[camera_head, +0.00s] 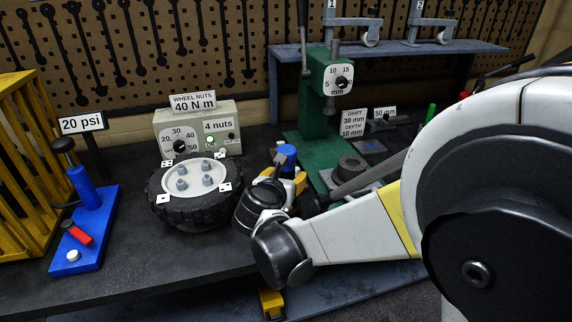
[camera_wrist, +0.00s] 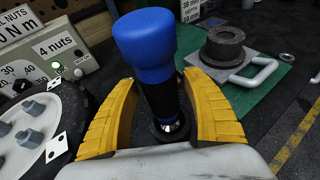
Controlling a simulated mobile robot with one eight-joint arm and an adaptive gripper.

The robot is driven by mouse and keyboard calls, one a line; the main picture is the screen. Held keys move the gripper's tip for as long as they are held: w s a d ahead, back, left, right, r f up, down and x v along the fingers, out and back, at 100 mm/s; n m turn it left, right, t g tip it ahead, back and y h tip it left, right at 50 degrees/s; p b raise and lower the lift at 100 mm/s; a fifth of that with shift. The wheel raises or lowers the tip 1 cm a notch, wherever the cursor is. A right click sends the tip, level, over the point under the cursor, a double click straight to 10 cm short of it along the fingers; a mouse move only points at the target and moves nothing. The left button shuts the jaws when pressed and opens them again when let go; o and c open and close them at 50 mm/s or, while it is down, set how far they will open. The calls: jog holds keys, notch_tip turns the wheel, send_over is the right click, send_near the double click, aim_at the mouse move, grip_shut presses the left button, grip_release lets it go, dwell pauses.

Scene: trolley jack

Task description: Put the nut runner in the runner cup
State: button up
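The nut runner has a blue cap (camera_wrist: 146,40) and a black body. It stands roughly upright between the fingers of my gripper (camera_wrist: 162,92) in the wrist view. The yellow fingers are spread on either side of it, with narrow gaps visible, so my gripper looks open. A black ring (camera_wrist: 171,131) with a bright metal part shows at the runner's foot; I cannot tell whether this is the runner cup or part of the runner. In the head view the blue cap (camera_head: 287,154) shows behind my gripper (camera_head: 296,183), right of the wheel; its lower part is hidden.
The wheel (camera_head: 192,218) with several studs lies left of my gripper. Behind it stands the wheel-nuts box (camera_head: 226,112). A green press (camera_head: 318,100) stands behind right, with a dark ring-shaped part (camera_head: 352,166) near its base. A blue pump (camera_head: 88,205) is far left.

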dwell(0.3)
jog(key=p+v, duration=0.4)
jog(key=v, duration=0.6)
jog(key=s+d+m+g, duration=0.2)
jog(key=s+d+m, duration=0.1)
jog(key=d+m, duration=0.4)
jog(key=s+d+m+g, duration=0.2)
jog(key=s+d+m, duration=0.1)
jog(key=d+m, duration=0.4)
jog(key=s+d+m+g+y, duration=0.1)
jog(key=s+d+m+y, duration=0.2)
jog(key=s+m, duration=0.9)
jog(key=shift+d+r+m+g, duration=0.3)
jog(key=shift+d+m, duration=1.4)
jog(key=shift+m, duration=1.9)
jog(key=shift+s+f, duration=0.1)
jog(key=shift+s, duration=0.05)
